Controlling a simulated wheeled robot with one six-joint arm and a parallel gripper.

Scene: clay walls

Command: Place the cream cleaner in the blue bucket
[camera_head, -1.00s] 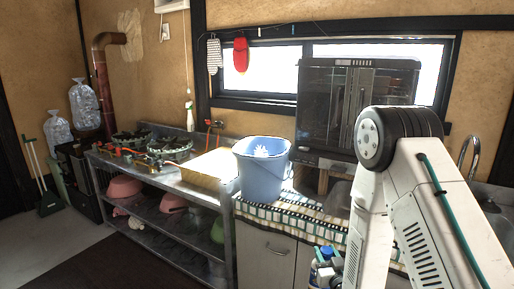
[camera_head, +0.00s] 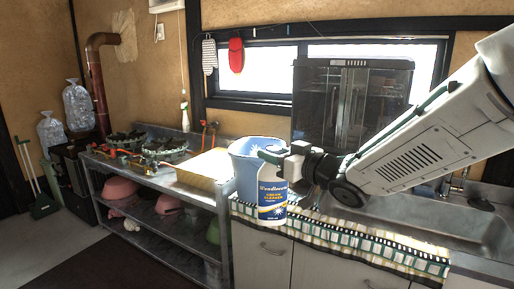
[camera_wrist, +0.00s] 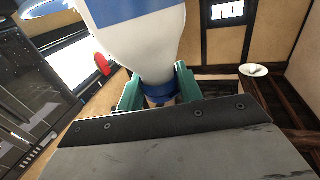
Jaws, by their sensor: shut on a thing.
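The cream cleaner (camera_head: 272,203) is a blue and white bottle with a printed label. My gripper (camera_head: 272,154) is shut on its top end, and the bottle hangs upright below it. In the wrist view the bottle (camera_wrist: 138,45) has its blue cap end between the green fingers (camera_wrist: 158,92). The light blue bucket (camera_head: 242,172) stands on the counter. The bottle is in front of the bucket in the head view and covers much of its right side. The bucket's inside is mostly hidden.
The bucket stands on a checked cloth (camera_head: 345,240) along the counter edge. A metal sink (camera_head: 420,212) is at the right, and a dark glass-doored cabinet (camera_head: 345,105) stands behind. A yellowish tray (camera_head: 205,168) is left of the bucket, on a metal shelf unit.

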